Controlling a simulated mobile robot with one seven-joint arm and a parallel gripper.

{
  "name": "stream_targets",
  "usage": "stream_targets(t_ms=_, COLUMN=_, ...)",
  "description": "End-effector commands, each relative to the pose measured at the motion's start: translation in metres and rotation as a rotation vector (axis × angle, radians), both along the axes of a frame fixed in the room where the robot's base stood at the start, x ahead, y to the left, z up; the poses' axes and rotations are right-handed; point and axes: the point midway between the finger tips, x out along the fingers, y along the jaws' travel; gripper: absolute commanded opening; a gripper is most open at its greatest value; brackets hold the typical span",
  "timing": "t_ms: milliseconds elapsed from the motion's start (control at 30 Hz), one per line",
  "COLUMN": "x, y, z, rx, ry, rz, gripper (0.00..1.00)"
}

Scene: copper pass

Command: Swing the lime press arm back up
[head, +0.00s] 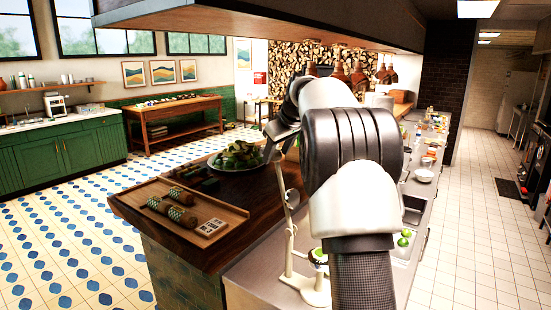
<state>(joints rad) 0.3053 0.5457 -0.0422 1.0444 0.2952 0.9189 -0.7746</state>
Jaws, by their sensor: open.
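The lime press (287,255) is a cream-coloured stand on the steel counter, just left of my arm. A green lime piece (319,254) shows at its cup, above the pale base. My arm covers the press's right side, so I cannot tell the press arm's full angle. My gripper (284,143) is partly hidden behind my arm's white and dark links. It is open above the press, near the top of the pale bar. I cannot tell whether they touch.
A dark wooden counter (225,240) lies left of the press, with a wooden board (150,190) of rolled items and a bowl of limes (238,156). Limes (404,238) lie by the sink at right. A low canopy (270,18) hangs overhead. Tiled floor is clear at right.

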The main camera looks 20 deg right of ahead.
Motion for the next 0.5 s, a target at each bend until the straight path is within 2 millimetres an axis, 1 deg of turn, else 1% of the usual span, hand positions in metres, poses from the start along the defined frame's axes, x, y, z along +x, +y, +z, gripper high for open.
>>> stream_targets(t_ms=33, x=-0.007, y=-0.001, z=0.009, rx=-0.001, ry=-0.004, rz=-0.001, gripper=0.49)
stream_targets(t_ms=300, x=-0.050, y=-0.001, z=0.062, rx=-0.002, ry=-0.003, rz=-0.002, gripper=0.49)
stream_targets(t_ms=500, x=-0.077, y=-0.001, z=0.094, rx=-0.001, ry=-0.001, rz=-0.001, gripper=0.49)
